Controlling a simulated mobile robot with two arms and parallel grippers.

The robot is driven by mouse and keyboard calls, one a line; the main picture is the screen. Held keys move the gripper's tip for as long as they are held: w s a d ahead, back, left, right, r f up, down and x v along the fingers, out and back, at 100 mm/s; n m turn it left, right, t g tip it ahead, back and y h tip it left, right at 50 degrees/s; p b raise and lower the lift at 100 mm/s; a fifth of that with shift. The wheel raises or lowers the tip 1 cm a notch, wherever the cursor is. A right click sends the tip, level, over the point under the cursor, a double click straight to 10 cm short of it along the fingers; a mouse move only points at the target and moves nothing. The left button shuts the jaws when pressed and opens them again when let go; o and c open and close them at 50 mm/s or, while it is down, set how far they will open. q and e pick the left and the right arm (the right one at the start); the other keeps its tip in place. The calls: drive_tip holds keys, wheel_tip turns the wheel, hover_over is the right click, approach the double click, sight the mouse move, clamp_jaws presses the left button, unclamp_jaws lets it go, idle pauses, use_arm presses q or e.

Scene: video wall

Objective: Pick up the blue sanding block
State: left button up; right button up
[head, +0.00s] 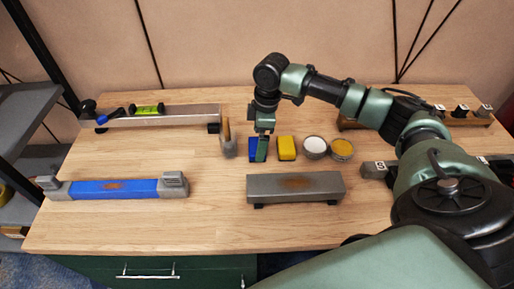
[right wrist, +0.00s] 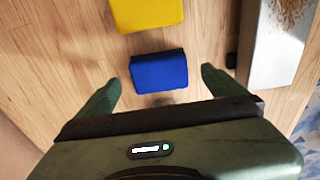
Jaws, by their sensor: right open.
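The blue sanding block (head: 251,150) lies on the wooden workbench (head: 215,215), left of the yellow block, partly hidden by my right gripper in the head view. In the right wrist view the blue sanding block (right wrist: 159,72) shows its dark blue top and lies between the two green fingers. My right gripper (head: 262,150) is open over the block, and in the right wrist view its fingers (right wrist: 162,84) stand apart on either side with bench showing between each finger and the block. My left gripper is not in view.
A yellow block (head: 287,148) sits just right of the blue one, followed by a white-topped tin (head: 315,146) and a yellow-topped tin (head: 342,149). A brush-like tool (head: 227,140) stands close on the left. A grey metal bar (head: 295,187) lies nearer the front edge.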

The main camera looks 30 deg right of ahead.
drive_tip(key=f, duration=0.3)
drive_tip(key=shift+w+a+f, duration=0.1)
drive_tip(key=shift+w+a, duration=0.05)
drive_tip(key=shift+a, duration=0.05)
drive_tip(key=c, duration=1.4)
drive_tip(key=shift+c, duration=0.2)
wheel_tip(320, 180, up, 20)
